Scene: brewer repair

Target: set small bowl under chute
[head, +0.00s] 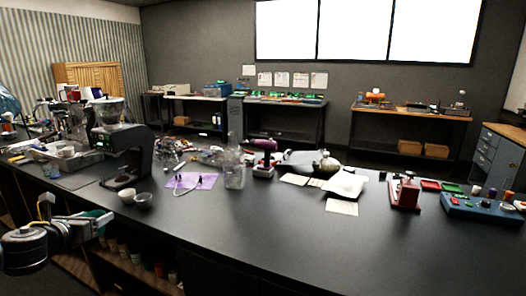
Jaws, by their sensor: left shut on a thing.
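A small white bowl (126,196) stands on the dark counter (250,230), close to its front left edge. A small grey bowl (143,201) stands right beside it. Behind them is a black grinder (125,148) with a clear hopper on top; its chute is in shadow and hard to make out. My left gripper (100,222) is at the lower left, in front of the counter edge and apart from both bowls. It is shut on a small teal-green thing (94,214), mostly hidden by the fingers. My right gripper is not in view.
A purple mat (193,181) with a cable and a glass jar (234,172) are right of the bowls. A grey tray (72,158) with items is left of the grinder. A red device (404,194) and blue panel (478,207) are at right. The counter's front middle is clear.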

